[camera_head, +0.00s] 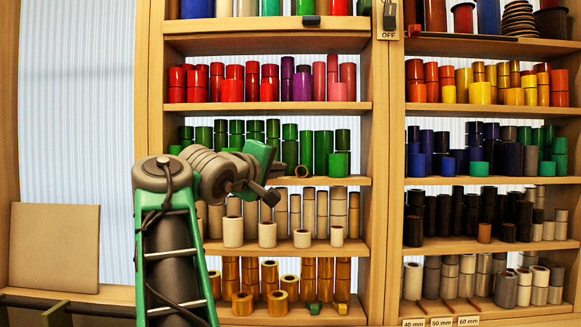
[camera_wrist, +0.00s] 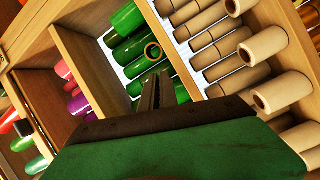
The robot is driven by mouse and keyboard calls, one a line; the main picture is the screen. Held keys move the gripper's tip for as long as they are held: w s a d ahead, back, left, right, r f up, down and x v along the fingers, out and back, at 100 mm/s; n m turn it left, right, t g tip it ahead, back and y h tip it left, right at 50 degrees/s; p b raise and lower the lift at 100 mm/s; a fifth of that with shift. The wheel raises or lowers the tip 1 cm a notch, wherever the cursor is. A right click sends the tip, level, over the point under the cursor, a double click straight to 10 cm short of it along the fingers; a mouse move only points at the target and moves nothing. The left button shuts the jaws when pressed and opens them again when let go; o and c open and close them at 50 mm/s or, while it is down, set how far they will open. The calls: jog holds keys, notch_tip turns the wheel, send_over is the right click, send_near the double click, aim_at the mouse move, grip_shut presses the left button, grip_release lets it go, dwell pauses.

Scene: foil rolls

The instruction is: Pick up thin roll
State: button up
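My gripper (camera_wrist: 160,80) shows in the wrist view as dark fingers close together, seen end-on, so I cannot tell how wide they are apart. In the head view my gripper (camera_head: 272,193) is in front of the gap between the green and beige shelves, towards their left. Which one is the thin roll is not clear. I see nothing held.
Wooden shelf boards (camera_head: 345,181) lie close above and below my gripper. An upright post (camera_head: 384,130) divides the two bays. Red rolls (camera_head: 233,84) fill the shelf above, and gold rolls (camera_head: 242,303) the bottom one. A brown panel (camera_head: 55,247) leans at the left.

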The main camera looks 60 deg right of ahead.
aim_at(290, 177)
jog(key=n, duration=0.1)
jog(key=w+n, duration=0.1)
jog(key=a+g, duration=0.1)
jog(key=shift+w+f+n, duration=0.25)
jog(key=shift+n, duration=0.15)
grip_shut()
jog(key=d+p, duration=0.3)
jog(key=d, duration=0.7)
